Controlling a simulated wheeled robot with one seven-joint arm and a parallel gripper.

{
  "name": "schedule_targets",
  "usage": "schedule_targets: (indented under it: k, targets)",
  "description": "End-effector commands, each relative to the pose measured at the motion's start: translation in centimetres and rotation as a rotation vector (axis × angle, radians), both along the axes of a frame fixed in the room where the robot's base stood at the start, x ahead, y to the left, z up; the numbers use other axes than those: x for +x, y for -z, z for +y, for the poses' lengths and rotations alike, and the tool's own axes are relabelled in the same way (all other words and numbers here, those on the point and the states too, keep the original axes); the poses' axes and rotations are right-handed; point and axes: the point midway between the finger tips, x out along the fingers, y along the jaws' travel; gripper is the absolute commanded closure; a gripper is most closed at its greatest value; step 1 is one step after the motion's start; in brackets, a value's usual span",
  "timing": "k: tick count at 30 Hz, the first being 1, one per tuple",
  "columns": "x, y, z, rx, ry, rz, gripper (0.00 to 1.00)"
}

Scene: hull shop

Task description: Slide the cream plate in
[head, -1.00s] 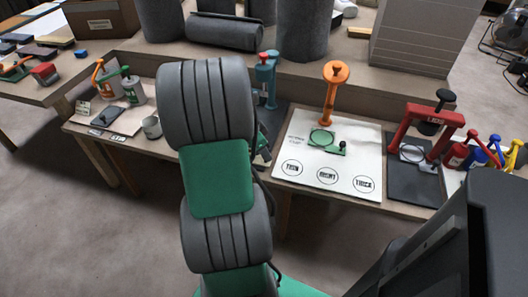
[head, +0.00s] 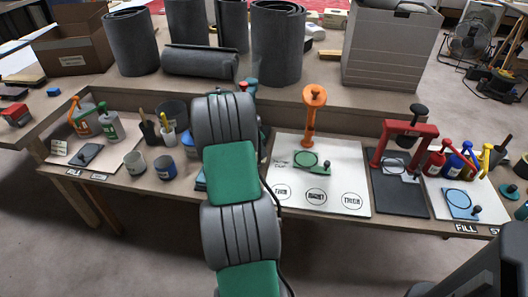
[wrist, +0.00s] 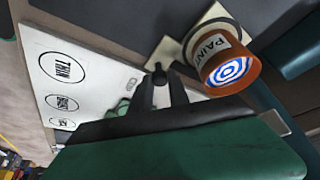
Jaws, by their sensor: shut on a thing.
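The cream plate (wrist: 167,51) shows in the wrist view on the dark surface, partly under an orange cylinder (wrist: 228,70) marked PAINT, with a blue and white target on its end. A black knob (wrist: 158,75) stands by the plate's near end, and it appears to belong to the plate. My gripper (wrist: 160,90) is shut on this knob. How far the plate reaches under the cylinder is hidden. In the head view my arm covers the gripper and the cream plate.
A white board (head: 340,178) with printed circles holds a green plate (head: 312,168); an orange post (head: 311,117) stands at its back. A red frame (head: 408,131) stands right of it. Cups (head: 165,167) and bottles stand left. Grey rolls (head: 278,42) line the back.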

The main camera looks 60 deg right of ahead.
Motion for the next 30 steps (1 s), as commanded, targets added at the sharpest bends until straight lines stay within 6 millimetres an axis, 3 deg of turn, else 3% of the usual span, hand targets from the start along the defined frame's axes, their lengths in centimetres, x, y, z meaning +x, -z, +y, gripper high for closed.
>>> schedule_targets:
  k: [2,3,9,19,30]
  targets:
    - [0.3,-0.3,-0.4,-0.014,-0.004,-0.009,1.00]
    - [0.3,-0.3,-0.4,-0.014,-0.004,-0.010,0.75]
    - [0.2,-0.2,-0.4,-0.011,-0.002,-0.007,0.59]
    - [0.2,-0.8,-0.1,-0.009,-0.001,-0.006,0.58]
    - [1.2,-6.9,2.3,-0.009,-0.001,-0.007,0.58]
